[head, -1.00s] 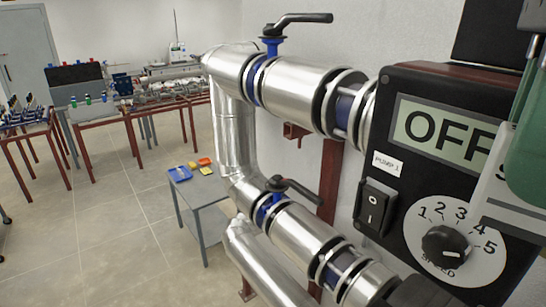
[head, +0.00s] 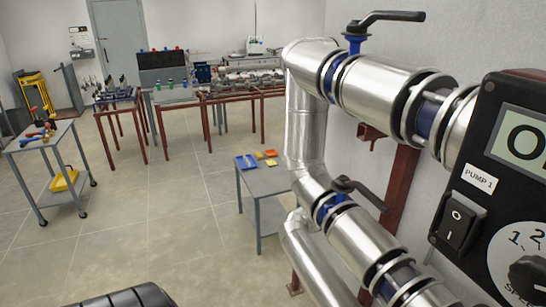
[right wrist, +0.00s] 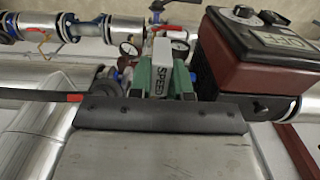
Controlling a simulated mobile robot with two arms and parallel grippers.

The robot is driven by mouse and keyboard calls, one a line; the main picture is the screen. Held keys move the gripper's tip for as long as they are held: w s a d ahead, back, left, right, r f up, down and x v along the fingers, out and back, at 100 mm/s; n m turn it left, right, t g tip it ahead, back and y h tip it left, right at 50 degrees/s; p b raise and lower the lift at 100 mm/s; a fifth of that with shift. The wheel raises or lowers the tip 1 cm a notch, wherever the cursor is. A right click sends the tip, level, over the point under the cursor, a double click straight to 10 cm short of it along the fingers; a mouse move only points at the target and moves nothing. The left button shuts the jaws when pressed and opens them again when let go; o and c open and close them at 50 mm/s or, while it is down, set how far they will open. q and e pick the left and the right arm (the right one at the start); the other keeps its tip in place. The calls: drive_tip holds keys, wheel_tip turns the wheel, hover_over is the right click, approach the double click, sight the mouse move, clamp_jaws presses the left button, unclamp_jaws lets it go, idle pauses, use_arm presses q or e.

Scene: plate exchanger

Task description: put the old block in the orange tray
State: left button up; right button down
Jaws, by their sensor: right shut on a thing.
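A small orange tray (head: 271,153) lies on a low grey table in the middle of the head view. Part of the block is hidden between the jaws. I cannot tell from its look whether it is the old one. This gripper is outside the head view, well away from the tray. My left gripper is in neither view.
The grey table (head: 262,182) also bears a blue tray (head: 245,161) and yellow pieces. Silver pipes with black-handled valves and the pump box (head: 490,180) fill the right side. A tool cart (head: 42,140) stands at left. The floor between is clear.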

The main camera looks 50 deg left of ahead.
wheel_tip(320, 180, down, 12)
drive_tip(key=w+d+n, duration=0.1)
drive_tip(key=d+n, duration=0.1)
drive_tip(key=n, duration=0.2)
drive_tip(key=shift+w+r, duration=0.25)
drive_tip(key=shift+w, duration=0.05)
